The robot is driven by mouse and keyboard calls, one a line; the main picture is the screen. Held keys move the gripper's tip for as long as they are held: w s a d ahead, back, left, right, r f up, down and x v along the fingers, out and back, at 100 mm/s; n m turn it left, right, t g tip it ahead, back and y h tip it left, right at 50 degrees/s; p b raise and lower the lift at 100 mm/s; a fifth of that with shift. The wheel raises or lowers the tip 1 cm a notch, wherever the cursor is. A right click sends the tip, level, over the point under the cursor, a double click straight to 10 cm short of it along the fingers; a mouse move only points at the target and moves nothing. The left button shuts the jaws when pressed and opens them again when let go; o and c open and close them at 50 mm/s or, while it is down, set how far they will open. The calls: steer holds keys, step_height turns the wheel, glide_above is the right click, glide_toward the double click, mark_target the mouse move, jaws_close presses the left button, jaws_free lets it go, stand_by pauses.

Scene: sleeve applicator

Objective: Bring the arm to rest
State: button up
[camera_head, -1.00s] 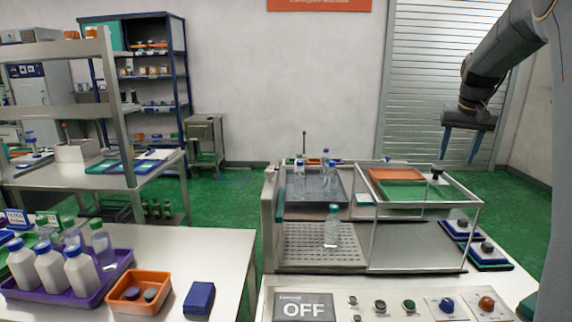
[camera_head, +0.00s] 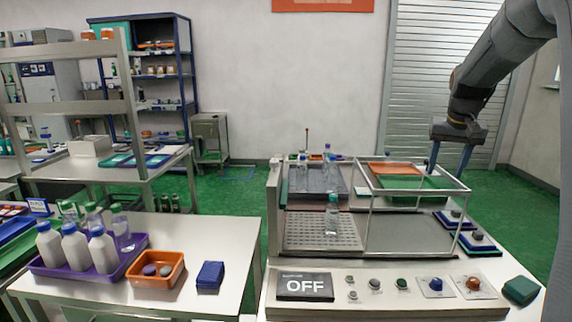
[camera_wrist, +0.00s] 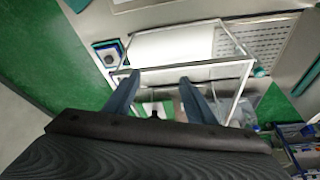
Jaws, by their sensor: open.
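My gripper (camera_head: 449,172) hangs from my arm at the upper right of the head view, its two blue fingers apart and pointing down. It is empty. It is above and beside the right end of the machine's clear framed guard (camera_head: 412,192). In the wrist view my gripper (camera_wrist: 160,88) shows its two fingers spread, with the guard frame (camera_wrist: 180,72) beyond them. The fingers look apart from the frame, though the exact gap cannot be told.
The sleeve machine's panel reads OFF on its display (camera_head: 304,287). A clear bottle (camera_head: 332,216) stands on the perforated plate. A side table at left holds a purple tray (camera_head: 122,262) of bottles, an orange bin (camera_head: 155,283) and a blue box (camera_head: 210,276). Green floor lies behind.

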steer(key=s+a+f+n+g+y, duration=0.1)
steer(key=s+a+f, duration=0.4)
steer(key=s+a, duration=0.3)
steer(key=s+a+f+n, duration=0.2)
steer(key=s+a+f, duration=0.4)
steer(key=a, duration=0.4)
steer(key=s+a+f, duration=0.3)
steer(key=s+a, duration=0.1)
steer(key=s, duration=0.4)
steer(key=s+a+f+n+g, duration=0.1)
steer(key=s+a+f, duration=0.2)
steer(key=s, duration=0.5)
steer(key=shift+s+a+f, duration=0.4)
steer(key=shift+f, duration=0.15)
